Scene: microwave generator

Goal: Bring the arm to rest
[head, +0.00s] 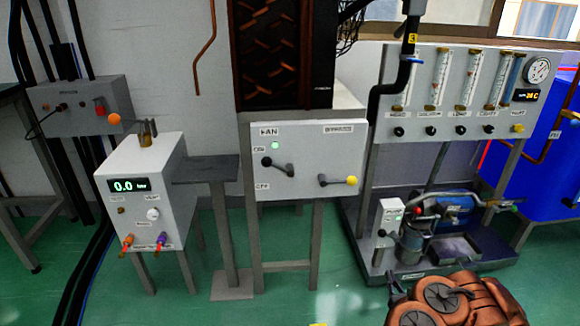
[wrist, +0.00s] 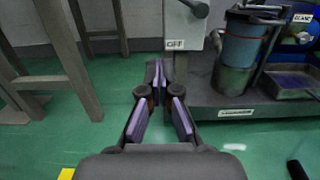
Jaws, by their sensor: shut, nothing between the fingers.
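My gripper (wrist: 158,75) is in the wrist view, pointing forward over the green floor, with its fingertips together and nothing between them. In the head view my brown arm (head: 455,300) shows at the bottom right, in front of the pump skid; the gripper's fingers are not clear there. In the wrist view the fingertips appear just below and left of a pale box marked OFF (wrist: 185,25). I cannot tell how far apart they are.
The pump skid (head: 370,262) with its flowmeter panel (head: 470,115) stands at the right. A FAN box (head: 308,160) on legs stands in the middle, a pressure box (head: 140,190) at the left. A blue tank (head: 545,170) is far right. Green floor (head: 330,300) is clear in front.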

